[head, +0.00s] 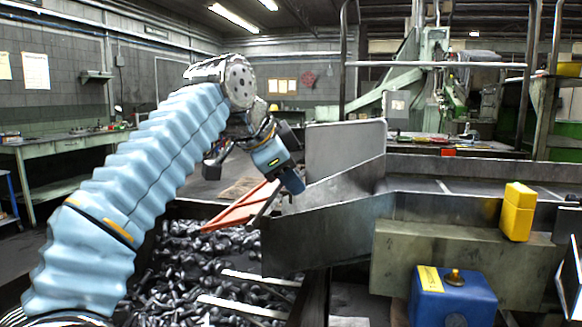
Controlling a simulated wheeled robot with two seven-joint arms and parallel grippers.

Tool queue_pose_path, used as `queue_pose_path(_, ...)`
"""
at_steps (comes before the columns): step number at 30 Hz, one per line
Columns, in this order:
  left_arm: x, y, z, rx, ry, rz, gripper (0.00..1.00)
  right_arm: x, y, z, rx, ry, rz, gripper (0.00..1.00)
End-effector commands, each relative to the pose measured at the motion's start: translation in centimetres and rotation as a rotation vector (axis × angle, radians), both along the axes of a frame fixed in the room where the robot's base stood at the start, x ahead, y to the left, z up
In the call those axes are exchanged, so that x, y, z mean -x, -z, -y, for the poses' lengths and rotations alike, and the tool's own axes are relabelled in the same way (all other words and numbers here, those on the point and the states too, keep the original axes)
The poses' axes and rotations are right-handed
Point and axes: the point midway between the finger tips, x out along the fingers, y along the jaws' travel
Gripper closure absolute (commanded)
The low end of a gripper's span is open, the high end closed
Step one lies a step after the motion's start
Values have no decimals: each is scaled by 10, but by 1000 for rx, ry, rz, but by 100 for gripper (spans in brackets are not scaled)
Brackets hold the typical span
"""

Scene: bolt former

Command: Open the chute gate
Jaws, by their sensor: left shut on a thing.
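The metal chute (335,225) slopes down leftward toward a bin of dark bolts. At its lower mouth is an orange-red framed flap (235,210), which looks like the chute gate. It lies tilted, its lower left end out over the bolts. My left gripper (291,183) reaches down from the upper left to the flap's upper right end, at the chute mouth. It is shut on a part there, apparently the gate; its fingertips partly hide the contact. My right gripper is not in view.
Dark bolts (190,260) fill the bin below the chute. A grey upright panel (345,150) stands behind the chute. A yellow block (517,212) and a blue box (452,297) with a brass knob are at the right. A green bench (65,146) stands back left.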

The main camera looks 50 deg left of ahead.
Motion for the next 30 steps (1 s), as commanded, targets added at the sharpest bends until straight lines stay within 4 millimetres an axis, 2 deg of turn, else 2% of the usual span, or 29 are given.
queue_pose_path(19, -4, 4, 5, -43, 9, -22, 100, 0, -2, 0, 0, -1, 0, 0)
queue_pose_path(20, -4, 4, 6, -42, 10, -23, 64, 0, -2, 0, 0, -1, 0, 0)
queue_pose_path(21, -4, 4, 6, -42, 10, -23, 58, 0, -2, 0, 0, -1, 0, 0)
queue_pose_path(24, -3, 4, 5, -43, 8, -24, 47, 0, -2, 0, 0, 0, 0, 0)
queue_pose_path(30, -3, 4, 4, -42, 4, -25, 47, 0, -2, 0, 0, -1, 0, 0)
